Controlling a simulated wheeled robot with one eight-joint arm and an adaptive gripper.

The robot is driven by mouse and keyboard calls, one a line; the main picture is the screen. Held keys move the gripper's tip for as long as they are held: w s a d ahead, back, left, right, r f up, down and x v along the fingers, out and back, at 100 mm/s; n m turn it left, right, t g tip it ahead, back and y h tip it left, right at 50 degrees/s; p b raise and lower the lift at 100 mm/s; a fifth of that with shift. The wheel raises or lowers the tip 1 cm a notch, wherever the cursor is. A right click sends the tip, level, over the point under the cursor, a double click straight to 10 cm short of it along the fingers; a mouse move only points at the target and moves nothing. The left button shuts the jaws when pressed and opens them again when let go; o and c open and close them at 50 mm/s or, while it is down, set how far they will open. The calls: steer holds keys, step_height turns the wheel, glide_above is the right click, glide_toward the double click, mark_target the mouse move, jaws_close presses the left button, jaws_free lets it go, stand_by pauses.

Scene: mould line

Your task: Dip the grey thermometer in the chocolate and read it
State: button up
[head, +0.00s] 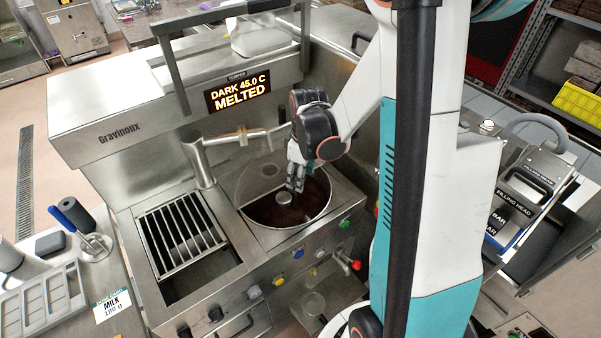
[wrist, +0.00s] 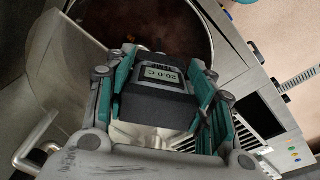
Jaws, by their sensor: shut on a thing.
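The grey thermometer (wrist: 156,108) is between the fingers of my gripper (wrist: 158,82), which is shut on it. Its small display shows 20.0 C, upside down in the wrist view. The round tank of dark brown chocolate (wrist: 150,25) lies beyond it at the top of the wrist view. In the head view my gripper (head: 296,176) points down over the chocolate tank (head: 328,200). The thermometer's tip is hidden, so I cannot tell whether it touches the chocolate.
The tempering machine's lit sign (head: 239,92) reads DARK 45.0 C MELTED. A metal grate (head: 182,236) lies left of the tank. A spout (head: 200,160) stands behind the grate. A mould tray (head: 42,300) is at far left.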

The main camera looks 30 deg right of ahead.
steer(key=shift+f+b, duration=3.15)
steer(key=shift+f, duration=0.55)
steer(key=shift+r, duration=0.1)
stand_by(2.0)
steer(key=shift+r+p, duration=5.2)
steer(key=shift+r, duration=2.25)
